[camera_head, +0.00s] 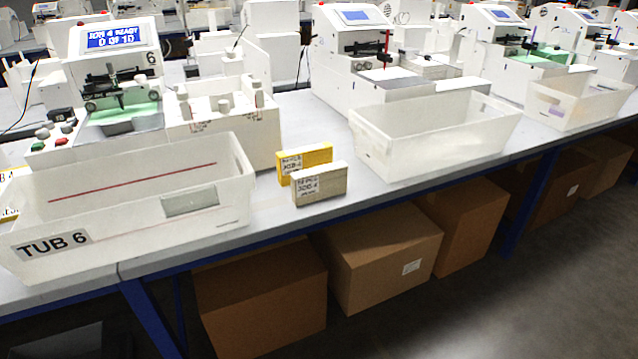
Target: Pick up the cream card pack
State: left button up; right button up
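The cream card pack (321,185) stands on its long edge on the grey table (262,220), close to the table's front edge. A printed label faces the front on its left part. A yellow card pack (318,160) stands just behind it and is partly hidden by it. Neither of my grippers shows in the head view.
A translucent tub labelled TUB 6 (130,222) sits left of the packs. Another translucent tub (440,140) sits to the right. A white plotter machine (115,80) stands behind TUB 6. Cardboard boxes (380,250) are under the table. A table strip before the packs is clear.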

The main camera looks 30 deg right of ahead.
aim_at(308, 185)
jog(key=k, duration=0.5)
jog(key=z, duration=2.05)
jog(key=i, duration=1.6)
jog(key=u, duration=1.6)
